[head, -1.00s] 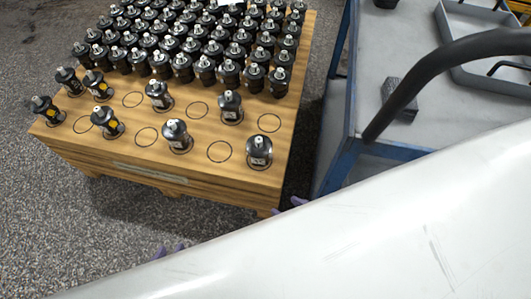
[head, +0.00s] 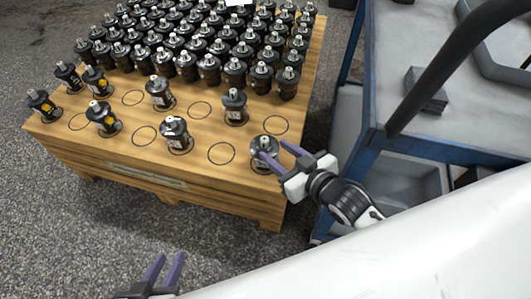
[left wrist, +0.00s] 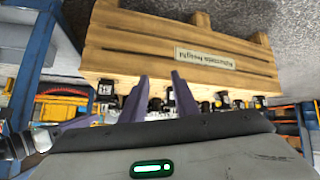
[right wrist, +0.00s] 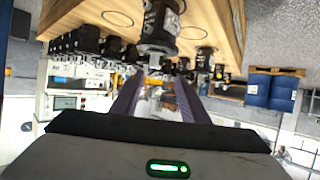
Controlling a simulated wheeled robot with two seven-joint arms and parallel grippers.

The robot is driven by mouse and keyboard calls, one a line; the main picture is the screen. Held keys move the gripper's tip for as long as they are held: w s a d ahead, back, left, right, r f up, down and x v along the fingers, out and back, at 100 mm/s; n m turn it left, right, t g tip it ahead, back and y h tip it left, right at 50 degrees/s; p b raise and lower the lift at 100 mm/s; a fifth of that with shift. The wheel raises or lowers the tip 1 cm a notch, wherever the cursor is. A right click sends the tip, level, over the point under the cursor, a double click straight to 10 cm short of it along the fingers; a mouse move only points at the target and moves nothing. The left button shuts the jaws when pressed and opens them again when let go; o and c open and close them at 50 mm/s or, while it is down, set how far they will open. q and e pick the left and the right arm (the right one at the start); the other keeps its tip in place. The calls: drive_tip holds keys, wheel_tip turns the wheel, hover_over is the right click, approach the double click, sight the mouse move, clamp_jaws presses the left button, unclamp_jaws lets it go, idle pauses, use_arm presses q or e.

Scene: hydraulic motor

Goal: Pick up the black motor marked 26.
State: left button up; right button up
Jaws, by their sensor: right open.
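Black motors with silver tops stand upright on a wooden pallet; their numbers are too small to read, so I cannot tell which is 26. The front-right motor (head: 264,152) is at the pallet's corner. My right gripper (head: 280,154) is open, its fingers pointing at this motor from the right, one finger overlapping it in view. My left gripper (head: 164,266) is open and empty, in front of the pallet and low in the head view.
The wooden pallet (head: 221,180) has dense rows of motors (head: 208,68) at the back and spaced ones, with empty circles, in front. A blue-framed grey cart (head: 405,60) stands to the right, holding a dark block (head: 425,92). Speckled floor lies in front.

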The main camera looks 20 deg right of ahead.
sight(264, 138)
drive_tip(key=b+x, duration=0.1)
drive_tip(key=x, duration=0.1)
drive_tip(key=b+x, duration=0.1)
drive_tip(key=x, duration=0.2)
drive_tip(key=d+b+x, duration=0.1)
drive_tip(key=x, duration=0.2)
drive_tip(key=shift+w+f, duration=0.25)
drive_tip(key=shift+w, duration=0.05)
clamp_jaws()
idle(1.0)
drive_tip(key=shift+w+r, duration=0.1)
drive_tip(key=shift+r, duration=0.3)
